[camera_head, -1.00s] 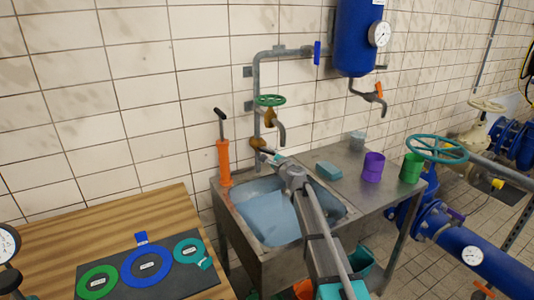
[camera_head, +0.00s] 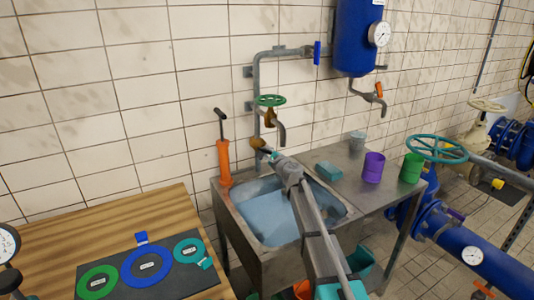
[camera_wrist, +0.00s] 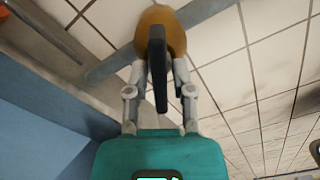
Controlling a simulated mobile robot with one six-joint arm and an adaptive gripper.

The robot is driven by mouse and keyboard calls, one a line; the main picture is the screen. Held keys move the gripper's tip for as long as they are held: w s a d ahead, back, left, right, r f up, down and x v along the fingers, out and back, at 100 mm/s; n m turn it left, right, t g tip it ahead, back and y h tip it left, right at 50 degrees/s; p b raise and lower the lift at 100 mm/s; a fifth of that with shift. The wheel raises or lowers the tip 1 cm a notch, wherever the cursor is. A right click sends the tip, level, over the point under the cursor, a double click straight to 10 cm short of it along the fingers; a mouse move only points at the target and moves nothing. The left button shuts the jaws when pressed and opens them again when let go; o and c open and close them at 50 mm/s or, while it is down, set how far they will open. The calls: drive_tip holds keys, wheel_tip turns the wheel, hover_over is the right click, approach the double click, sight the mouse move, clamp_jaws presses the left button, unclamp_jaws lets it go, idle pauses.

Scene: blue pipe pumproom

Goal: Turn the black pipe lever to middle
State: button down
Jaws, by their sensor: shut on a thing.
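The black pipe lever (camera_wrist: 158,68) shows in the wrist view as a dark bar between the two fingers of my gripper (camera_wrist: 159,88). It runs along the picture's height, in front of a rounded brass valve body (camera_wrist: 177,30) on a grey pipe. My gripper is shut on the lever, one finger on each side. In the head view, my gripper (camera_head: 269,152) is at the brass valve (camera_head: 257,143) low on the wall pipe (camera_head: 257,105), above the sink's back edge. The lever cannot be made out there behind my gripper.
The sink (camera_head: 270,217) lies below my arm. A green handwheel tap (camera_head: 270,100) is just above my gripper, and an orange hand pump (camera_head: 223,160) stands to the left. A teal block (camera_head: 328,169) and a purple cup (camera_head: 373,167) are on the counter right.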

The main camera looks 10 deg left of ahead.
drive_tip(key=shift+m, duration=1.5)
drive_tip(key=c, duration=0.7)
unclamp_jaws()
drive_tip(key=v, duration=1.2)
